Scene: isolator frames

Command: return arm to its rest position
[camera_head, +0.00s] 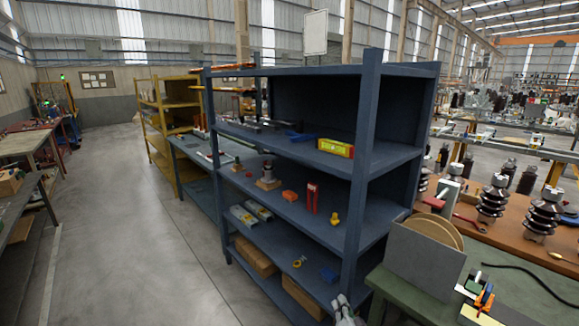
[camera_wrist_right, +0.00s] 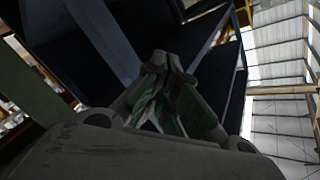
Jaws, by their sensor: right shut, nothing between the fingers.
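My right gripper (camera_head: 342,303) shows at the bottom edge of the head view, in front of the right post of the blue shelf unit (camera_head: 367,130). In the right wrist view its fingers (camera_wrist_right: 162,62) come together at the tips, shut with nothing between them. The gripper points toward dark shelf boards, and I cannot tell how far it is from them. Most of the right arm lies outside the head view. My left gripper is not in view.
The shelf holds a yellow-green level (camera_head: 336,148), a red item (camera_head: 311,197) and cardboard boxes (camera_head: 256,256). A green table (camera_head: 520,290) with a grey panel (camera_head: 422,262) stands close on the right. Open grey floor (camera_head: 130,230) lies to the left.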

